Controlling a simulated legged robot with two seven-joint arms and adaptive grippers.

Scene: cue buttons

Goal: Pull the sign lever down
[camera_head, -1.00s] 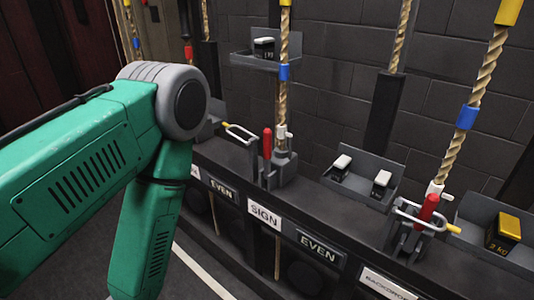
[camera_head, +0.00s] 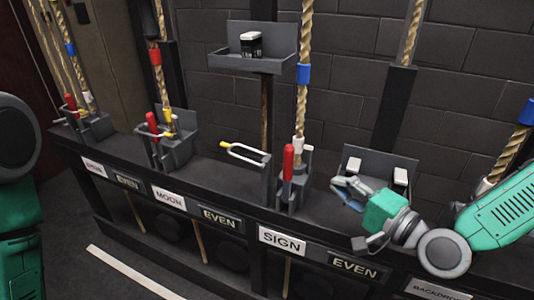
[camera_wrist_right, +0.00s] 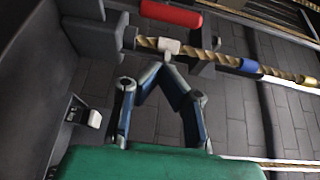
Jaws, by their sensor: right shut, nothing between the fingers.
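The sign lever is a red upright handle (camera_head: 288,163) on a dark rope-lock block, behind the white SIGN label (camera_head: 283,240). It also shows as a red bar at the top of the right wrist view (camera_wrist_right: 170,13). A U-shaped metal loop with a yellow end (camera_head: 246,153) sticks out left of the lever. The sign rope (camera_head: 303,95) with a blue band rises behind it. My right gripper (camera_head: 345,190) is shut and empty, right of the lever and apart from it. It also shows in the right wrist view (camera_wrist_right: 150,80). My left gripper is out of view.
A tray with white-topped weights (camera_head: 353,165) is just behind my right gripper. A higher tray (camera_head: 262,64) holds one weight. Ropes rise behind the rail.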

